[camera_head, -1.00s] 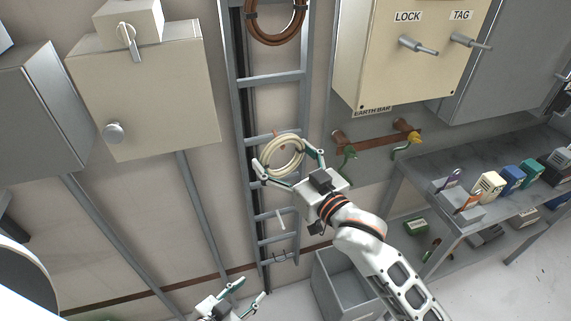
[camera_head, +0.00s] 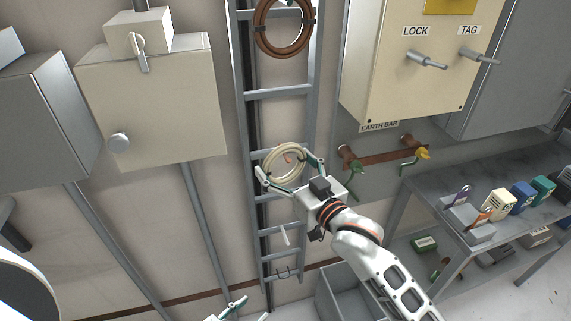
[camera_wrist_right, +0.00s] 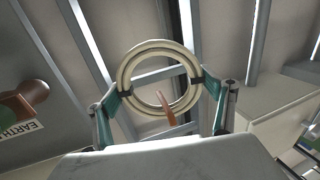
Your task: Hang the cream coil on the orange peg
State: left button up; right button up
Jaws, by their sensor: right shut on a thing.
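The cream coil (camera_head: 268,163) is a pale ring with dark ties, held up in front of the ladder rack. It also shows in the right wrist view (camera_wrist_right: 124,80). My right gripper (camera_head: 290,166) is shut on the coil, with a finger at each side of the ring. The orange peg (camera_head: 289,159) shows through the ring's opening, and its rod (camera_wrist_right: 182,108) also shows there in the right wrist view. I cannot tell whether the ring is around the peg or only in front of it. My left gripper (camera_head: 250,309) is low, empty and open, cut by the frame edge.
A brown coil (camera_head: 258,26) hangs higher on the ladder (camera_head: 278,94). A white peg (camera_head: 285,234) and a dark hook (camera_head: 284,274) are lower. The earth bar (camera_head: 385,156) is to the right. A grey bin (camera_head: 340,296) stands below, and a shelf (camera_head: 440,182) holds small boxes.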

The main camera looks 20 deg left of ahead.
dwell(0.4)
jog(key=o, duration=1.5)
jog(key=v, duration=1.2)
jog(key=s+d+f+m+h, duration=0.3)
jog(key=s+d+f+h, duration=0.1)
jog(key=d+f, duration=0.75)
jog(key=s+d+f+m+h, duration=0.2)
jog(key=s+d+f+h, duration=0.15)
jog(key=d+f, duration=0.8)
jog(key=s+d+f+h, duration=0.3)
jog(key=s+d+f, duration=0.3)
jog(key=s+f, duration=0.2)
notch_tip(320, 180, down, 2)
jog(key=shift+f+g, duration=0.2)
jog(key=shift+g, duration=0.2)
